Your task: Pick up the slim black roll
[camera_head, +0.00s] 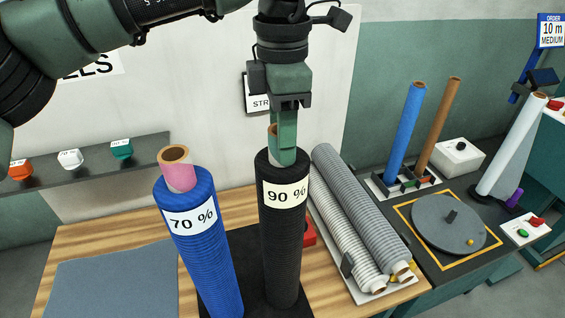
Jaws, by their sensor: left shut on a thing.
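The black roll (283,235) carries a white "90 %" label and is upright, with a cardboard core at its top. My left gripper (282,150) points straight down at the top of this roll and is shut on its core. The core is partly hidden by the fingers. The roll's lower end is in front of a black mat (246,258); I cannot tell whether it touches the mat. My right gripper is not in view.
A blue "70 %" roll (203,255) stands close on the left, slightly tilted in view. Grey rolls (352,210) lie on a white tray to the right. A blue-grey sheet (115,283) lies on the wooden table. A dark turntable (448,225) is farther right.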

